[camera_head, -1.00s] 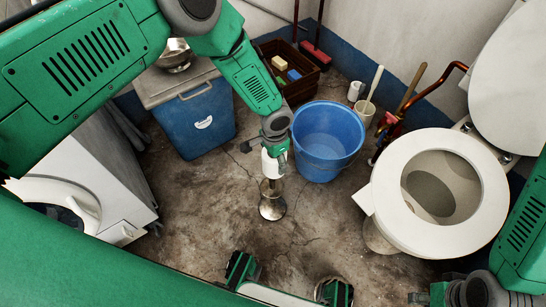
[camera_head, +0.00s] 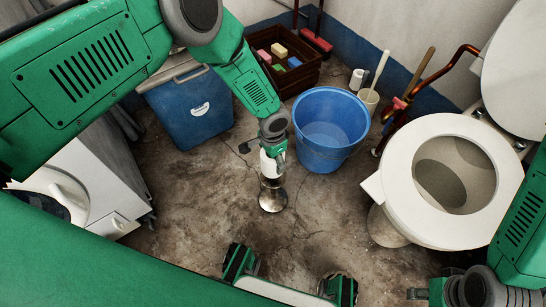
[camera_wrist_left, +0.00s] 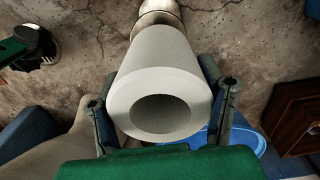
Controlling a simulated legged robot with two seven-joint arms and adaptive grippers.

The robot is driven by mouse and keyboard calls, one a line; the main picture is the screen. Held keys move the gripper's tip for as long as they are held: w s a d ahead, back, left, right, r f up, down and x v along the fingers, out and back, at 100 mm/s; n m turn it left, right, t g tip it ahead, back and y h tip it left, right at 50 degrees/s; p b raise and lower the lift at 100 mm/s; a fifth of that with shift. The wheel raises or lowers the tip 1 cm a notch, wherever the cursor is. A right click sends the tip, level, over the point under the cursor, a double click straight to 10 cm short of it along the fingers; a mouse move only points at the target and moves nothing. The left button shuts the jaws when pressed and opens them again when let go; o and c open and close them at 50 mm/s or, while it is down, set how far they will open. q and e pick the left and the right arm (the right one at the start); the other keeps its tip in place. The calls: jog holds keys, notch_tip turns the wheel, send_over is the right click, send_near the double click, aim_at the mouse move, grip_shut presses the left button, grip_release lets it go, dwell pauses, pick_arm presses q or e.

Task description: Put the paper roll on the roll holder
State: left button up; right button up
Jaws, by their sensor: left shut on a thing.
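The white paper roll (camera_head: 268,166) is held upright in my left gripper (camera_head: 276,153), above the roll holder. In the left wrist view my left gripper (camera_wrist_left: 160,115) has one finger on each side of the roll (camera_wrist_left: 160,70), and its open hollow end faces the camera. The roll holder (camera_head: 272,201) is shiny metal with a round base on the floor. Part of it also shows beyond the roll's far end in the left wrist view (camera_wrist_left: 158,10). Whether its post is inside the roll cannot be told.
A blue bucket (camera_head: 327,150) stands close to the right of my left gripper. A toilet (camera_head: 400,195) is further right. A blue cooler (camera_head: 190,115), a brown crate (camera_head: 304,70) and a white washing machine (camera_head: 95,185) stand around. The floor around the holder is clear.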

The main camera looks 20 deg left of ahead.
pick_arm(q)
jog(key=shift+f, duration=0.75)
jog(key=shift+d+f, duration=0.25)
jog(key=shift+f, duration=0.85)
jog(key=shift+a+f, duration=0.1)
jog(key=shift+a, duration=0.05)
jog(key=o, duration=1.3)
jog(key=shift+c, duration=0.2)
